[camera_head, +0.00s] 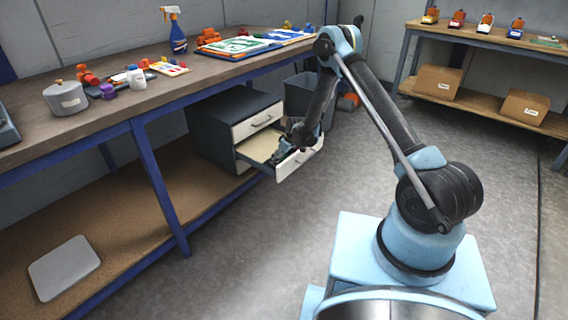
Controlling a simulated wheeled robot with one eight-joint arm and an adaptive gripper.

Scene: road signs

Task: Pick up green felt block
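My arm reaches down to an open lower drawer (299,169) of a dark grey cabinet with cream drawer fronts. My gripper (281,157) is small and dark in this view. It is at or just over the inside of that drawer, and I cannot tell whether its fingers are open or shut. I cannot make out a green felt block. The gripper and the drawer front hide part of the drawer's inside, and its bare light bottom (258,146) shows at the left.
The cabinet (212,124) stands beneath the long workbench (125,108), which holds a grey pot (65,98), a blue spray bottle (176,32) and flat signs (240,46). A dark bin (297,92) stands behind the drawer. Floor on the right is clear up to shelves with cardboard boxes (437,81).

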